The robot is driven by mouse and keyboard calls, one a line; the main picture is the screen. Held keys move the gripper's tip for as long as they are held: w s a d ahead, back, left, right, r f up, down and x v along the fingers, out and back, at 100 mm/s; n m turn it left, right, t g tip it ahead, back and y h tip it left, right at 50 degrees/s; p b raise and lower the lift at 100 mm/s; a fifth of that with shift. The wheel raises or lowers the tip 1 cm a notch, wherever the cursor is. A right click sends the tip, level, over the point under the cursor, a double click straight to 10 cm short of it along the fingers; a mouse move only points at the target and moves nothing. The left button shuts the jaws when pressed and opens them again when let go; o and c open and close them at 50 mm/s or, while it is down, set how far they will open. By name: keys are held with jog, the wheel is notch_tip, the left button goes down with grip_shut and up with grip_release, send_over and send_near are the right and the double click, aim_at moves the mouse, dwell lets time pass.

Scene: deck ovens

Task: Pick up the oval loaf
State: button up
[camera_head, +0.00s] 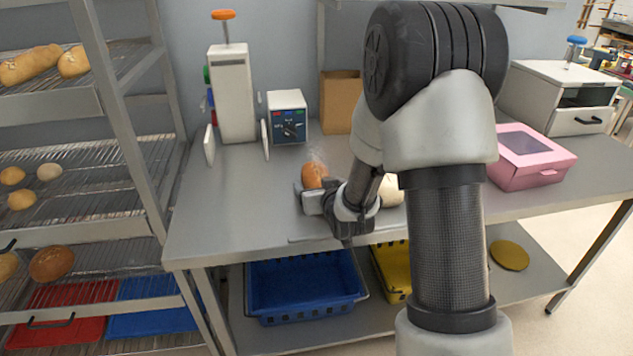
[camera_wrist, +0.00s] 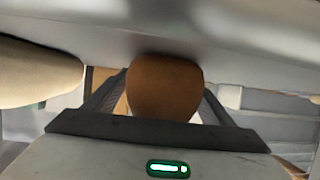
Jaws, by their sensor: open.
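A brown loaf (camera_head: 314,175) with a rounded end sits on the steel table, at my gripper (camera_head: 318,197). In the wrist view the brown loaf (camera_wrist: 164,85) lies between the two dark fingers of my gripper, which are open on either side of it. I cannot tell whether the fingers touch it. A pale, cream-coloured rounded piece (camera_head: 391,190) lies to the right, partly hidden by my arm. A pale rounded shape (camera_wrist: 38,74) also shows at the left of the wrist view.
The steel table (camera_head: 230,215) is clear at its front left. Behind stand a white dispenser (camera_head: 232,95), a control box (camera_head: 288,116) and a brown carton (camera_head: 341,100). A pink box (camera_head: 530,172) is at the right. A bread rack (camera_head: 135,130) stands left; a blue crate (camera_head: 305,312) is below.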

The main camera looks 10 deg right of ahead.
jog(key=shift+s, duration=0.1)
jog(key=shift+c, duration=0.4)
jog(key=c, duration=1.1)
jog(key=shift+c, duration=0.5)
jog(key=shift+r, duration=0.15)
